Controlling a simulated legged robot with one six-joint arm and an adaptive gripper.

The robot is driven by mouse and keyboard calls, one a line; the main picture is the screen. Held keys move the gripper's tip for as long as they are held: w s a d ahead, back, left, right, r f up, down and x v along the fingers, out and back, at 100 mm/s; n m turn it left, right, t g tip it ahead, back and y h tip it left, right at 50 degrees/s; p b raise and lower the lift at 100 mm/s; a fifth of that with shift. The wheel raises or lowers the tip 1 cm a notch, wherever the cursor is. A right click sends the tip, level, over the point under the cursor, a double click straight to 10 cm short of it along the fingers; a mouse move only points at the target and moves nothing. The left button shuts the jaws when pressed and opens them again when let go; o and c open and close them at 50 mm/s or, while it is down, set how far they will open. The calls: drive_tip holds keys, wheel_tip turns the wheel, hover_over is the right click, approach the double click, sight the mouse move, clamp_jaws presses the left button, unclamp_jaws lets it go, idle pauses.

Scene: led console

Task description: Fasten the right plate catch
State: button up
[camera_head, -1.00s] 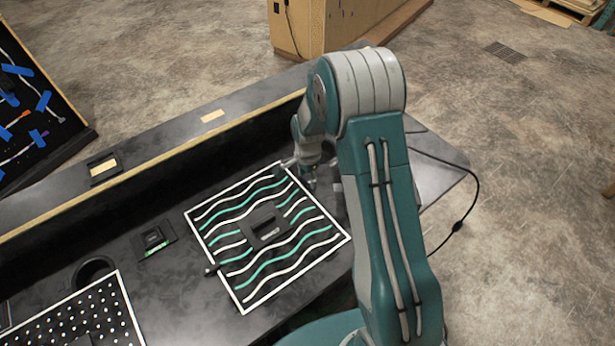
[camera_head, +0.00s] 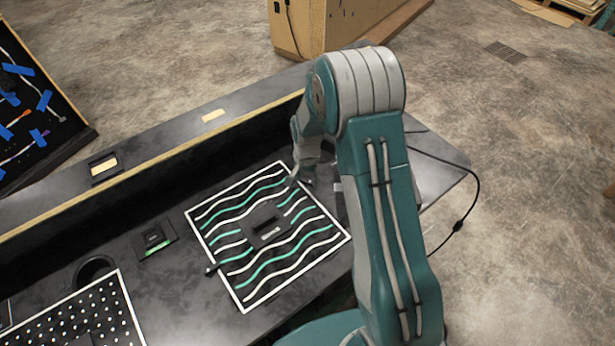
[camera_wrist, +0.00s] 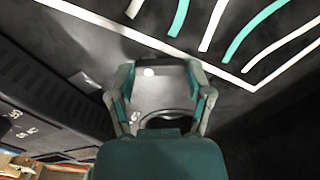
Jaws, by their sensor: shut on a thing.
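The plate (camera_head: 225,277) is a dark square panel with a white border and wavy white and green lines, lying flat on the console. Its bordered corner also shows in the wrist view (camera_wrist: 215,65). My gripper (camera_head: 306,180) is at the plate's far right corner, just outside the border, low over the console. In the wrist view my gripper (camera_wrist: 160,66) has its fingers closed in beside the white border line. It is shut on the right plate catch, which the fingers and arm largely hide. Whether the catch is turned over the plate cannot be told.
A dark knob (camera_head: 211,270) sits at the plate's left edge. A black handle block (camera_head: 266,225) is in the plate's middle. A raised ledge (camera_head: 150,178) runs behind the plate. A dotted panel (camera_head: 75,318) and a round hole (camera_head: 95,268) lie to the left.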

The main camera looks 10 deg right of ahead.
drive_tip(key=n, duration=0.6)
drive_tip(key=shift+s+a+f, duration=0.1)
drive_tip(key=shift+s+a, duration=0.05)
drive_tip(key=shift+s, duration=0.2)
drive_tip(key=n, duration=0.6)
drive_tip(key=shift+s, duration=0.25)
drive_tip(key=o, duration=1.1)
drive_tip(key=shift+o, duration=0.2)
wheel_tip(320, 180, up, 12)
drive_tip(key=shift+w, duration=0.1)
